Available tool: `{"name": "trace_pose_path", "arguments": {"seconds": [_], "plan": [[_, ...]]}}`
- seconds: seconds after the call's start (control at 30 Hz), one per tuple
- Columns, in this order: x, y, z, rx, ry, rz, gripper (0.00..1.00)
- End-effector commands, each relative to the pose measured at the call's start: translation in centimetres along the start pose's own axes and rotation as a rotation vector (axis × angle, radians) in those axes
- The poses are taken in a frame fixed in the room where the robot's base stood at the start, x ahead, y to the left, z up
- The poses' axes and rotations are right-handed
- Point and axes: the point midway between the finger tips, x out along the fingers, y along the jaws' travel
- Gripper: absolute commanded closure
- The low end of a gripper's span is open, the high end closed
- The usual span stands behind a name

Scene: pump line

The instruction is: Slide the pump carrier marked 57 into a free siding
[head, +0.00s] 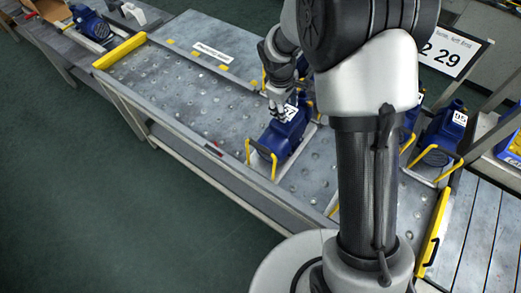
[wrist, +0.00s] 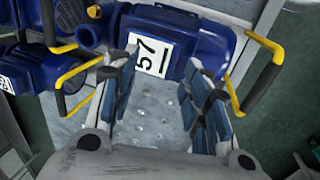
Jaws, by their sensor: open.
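The pump carrier marked 57 (head: 283,136) holds a blue pump with a white label and stands on the studded steel table (head: 190,105), near its middle. Yellow handles (head: 262,158) rise at its ends. In the wrist view the carrier's blue pump (wrist: 213,42) and its label fill the top middle, with a yellow handle (wrist: 262,80) on the right. My gripper (head: 276,106) is above the carrier, by the label. In the wrist view my gripper (wrist: 165,98) is open, with bare studded table showing between its fingers. I cannot tell whether it touches the carrier.
A carrier marked 95 (head: 440,135) stands at the right, with another blue pump partly hidden behind my arm. Yellow bars (head: 120,51) (head: 436,232) close the table's ends. The table left of carrier 57 is clear.

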Motion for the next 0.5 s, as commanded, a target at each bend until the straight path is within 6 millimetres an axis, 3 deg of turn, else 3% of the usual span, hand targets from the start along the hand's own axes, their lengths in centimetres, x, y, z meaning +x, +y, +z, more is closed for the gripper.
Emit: {"name": "trace_pose_path", "arguments": {"seconds": [0.5], "plan": [[-2.4, -10.2, -0.1, -0.004, 0.003, 0.001, 0.57]]}}
